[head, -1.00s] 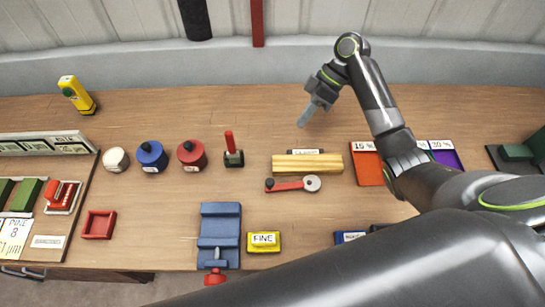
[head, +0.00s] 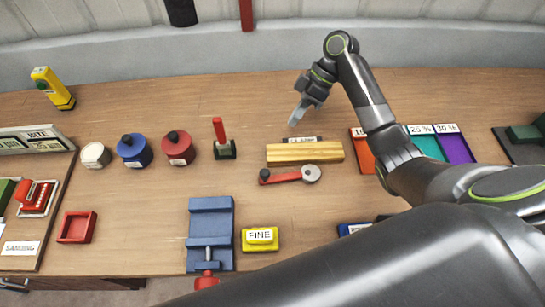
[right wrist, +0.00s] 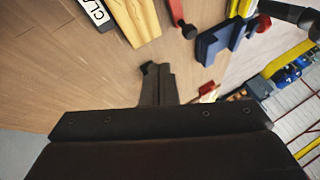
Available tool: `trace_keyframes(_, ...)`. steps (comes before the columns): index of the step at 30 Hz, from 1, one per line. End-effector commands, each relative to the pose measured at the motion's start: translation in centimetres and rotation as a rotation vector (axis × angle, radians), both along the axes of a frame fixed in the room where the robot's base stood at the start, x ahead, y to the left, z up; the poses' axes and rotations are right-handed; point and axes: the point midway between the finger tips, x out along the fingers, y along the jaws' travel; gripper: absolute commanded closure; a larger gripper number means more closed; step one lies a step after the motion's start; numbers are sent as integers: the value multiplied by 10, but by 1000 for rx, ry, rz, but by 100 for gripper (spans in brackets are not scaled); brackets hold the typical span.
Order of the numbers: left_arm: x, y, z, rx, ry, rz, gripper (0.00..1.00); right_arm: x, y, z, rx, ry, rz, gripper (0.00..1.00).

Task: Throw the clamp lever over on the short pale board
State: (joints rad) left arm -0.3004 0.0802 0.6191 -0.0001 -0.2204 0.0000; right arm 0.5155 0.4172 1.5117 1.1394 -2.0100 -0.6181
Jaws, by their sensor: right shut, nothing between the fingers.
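My right gripper (head: 293,120) is shut and empty, pointing down behind the label and apart from the lever. In the right wrist view its shut fingers (right wrist: 157,75) show below the board (right wrist: 137,18) and the lever's knob end (right wrist: 183,24). My left gripper is out of view.
A red upright handle (head: 220,135) on a dark base stands left of the board. Orange, teal and purple trays (head: 455,147) lie to the right. A blue vise (head: 211,220) and yellow FINE block (head: 260,239) are in front. My right arm hides the front right.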

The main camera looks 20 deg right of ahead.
Motion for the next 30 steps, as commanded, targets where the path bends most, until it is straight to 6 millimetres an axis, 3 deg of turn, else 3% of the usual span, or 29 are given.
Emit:
trace_keyframes(8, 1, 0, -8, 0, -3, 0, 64, -2, 6, -11, 1, 0, 1, 100)
trace_keyframes(15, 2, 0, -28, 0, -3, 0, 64, -9, 33, -49, 4, 2, 1, 100)
trace_keyframes(22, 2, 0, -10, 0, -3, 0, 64, -17, 61, -82, 5, 5, 0, 100)
trace_keyframes(30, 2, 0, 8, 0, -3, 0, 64, -43, 78, -81, 1, 1, 0, 100)
